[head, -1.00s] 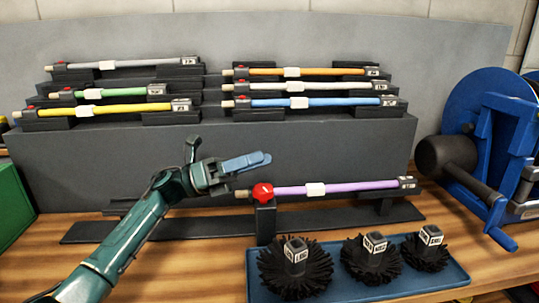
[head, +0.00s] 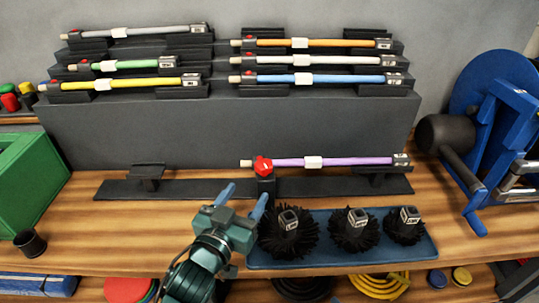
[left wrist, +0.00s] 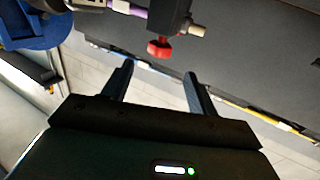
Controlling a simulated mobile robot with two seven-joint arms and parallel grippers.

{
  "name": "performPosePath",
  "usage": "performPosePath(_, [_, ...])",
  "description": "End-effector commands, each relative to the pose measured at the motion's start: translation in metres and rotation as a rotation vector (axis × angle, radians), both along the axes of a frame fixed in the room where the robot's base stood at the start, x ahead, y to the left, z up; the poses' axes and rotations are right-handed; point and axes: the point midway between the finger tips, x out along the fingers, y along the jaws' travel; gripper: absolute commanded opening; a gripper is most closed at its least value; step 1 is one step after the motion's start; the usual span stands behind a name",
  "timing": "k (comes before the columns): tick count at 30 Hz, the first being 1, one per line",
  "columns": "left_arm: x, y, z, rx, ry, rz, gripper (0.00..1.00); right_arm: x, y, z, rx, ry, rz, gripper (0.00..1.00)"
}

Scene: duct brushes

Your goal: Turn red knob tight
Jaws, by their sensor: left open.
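The red knob (head: 263,165) sits on the black clamp post of the low black stand (head: 205,188). A purple rod (head: 345,161) with a white label runs through the clamp and lies level to the right. My left gripper (head: 243,196) is open and empty, in front of and a little below the knob, its two blue fingers pointing toward the stand. In the left wrist view the knob (left wrist: 159,47) shows just beyond the fingers, between them and apart from them. My right gripper is in neither view.
Three black brushes stand in a blue tray (head: 433,250) just right of my left gripper. A stepped grey rack (head: 130,130) with several coloured rods rises behind. A blue reel (head: 490,115) stands at right, a green box (head: 28,185) at left.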

Motion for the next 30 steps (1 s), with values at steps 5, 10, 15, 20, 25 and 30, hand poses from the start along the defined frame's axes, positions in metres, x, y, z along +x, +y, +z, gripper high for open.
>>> performPosePath(5, [0.026,-0.011,0.002,0.001,-0.007,-0.001,0.58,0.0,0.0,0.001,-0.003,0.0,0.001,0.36])
performPosePath(10, [0.06,-0.026,0.002,0.002,-0.007,-0.002,0.58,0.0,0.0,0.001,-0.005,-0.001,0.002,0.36])
performPosePath(15, [0.09,-0.039,0.001,0.004,-0.007,-0.002,0.58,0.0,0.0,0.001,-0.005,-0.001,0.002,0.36])
performPosePath(20, [0.108,-0.047,0.001,0.003,-0.007,-0.002,0.58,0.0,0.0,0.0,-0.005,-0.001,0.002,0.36])
performPosePath(25, [0.116,-0.05,0.0,0.004,-0.006,-0.002,0.58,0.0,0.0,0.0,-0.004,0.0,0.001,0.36])
performPosePath(30, [0.117,-0.05,0.001,0.004,-0.006,-0.002,0.58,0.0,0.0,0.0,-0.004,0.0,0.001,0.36])
